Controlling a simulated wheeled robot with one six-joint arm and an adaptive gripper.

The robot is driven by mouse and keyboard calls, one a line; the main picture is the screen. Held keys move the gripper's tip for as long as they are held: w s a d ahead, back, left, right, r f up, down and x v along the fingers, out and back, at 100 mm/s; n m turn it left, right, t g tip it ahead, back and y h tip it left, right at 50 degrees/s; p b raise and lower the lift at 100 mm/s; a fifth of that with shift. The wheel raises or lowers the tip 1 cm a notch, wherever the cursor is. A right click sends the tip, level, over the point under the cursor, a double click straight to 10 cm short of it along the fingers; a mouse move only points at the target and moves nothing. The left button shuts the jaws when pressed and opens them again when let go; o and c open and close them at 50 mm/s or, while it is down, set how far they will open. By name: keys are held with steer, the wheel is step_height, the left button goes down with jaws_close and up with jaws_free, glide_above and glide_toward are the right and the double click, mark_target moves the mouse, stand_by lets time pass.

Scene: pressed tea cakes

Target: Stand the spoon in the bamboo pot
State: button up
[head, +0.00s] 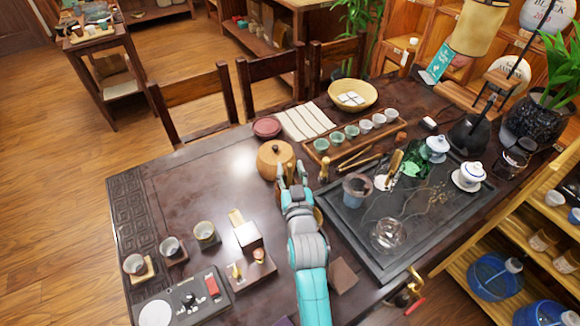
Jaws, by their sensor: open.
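My gripper (292,174) is open, at the far end of my teal and grey arm. In this view its fingers overlap the near right side of a round tan lidded pot (272,155); I cannot tell if they touch it. A small upright tan holder or figure (325,170) stands just right of my gripper; I cannot tell whether it is the bamboo pot. Several thin wooden tools (361,160) lie between the cup row and the dark tea tray (345,226). The spoon may be among them, but they are too small to tell apart. Nothing shows clearly between my fingers.
Small cups stand on a wooden rack (314,155) behind. The tea tray holds a glass pot (388,236), a dark cup (356,190) and a lidded white bowl (468,176). The left tabletop is mostly clear.

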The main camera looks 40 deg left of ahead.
steer(key=v, duration=1)
steer(key=shift+s+d, duration=0.15)
steer(key=shift+d, duration=0.05)
stand_by(0.6)
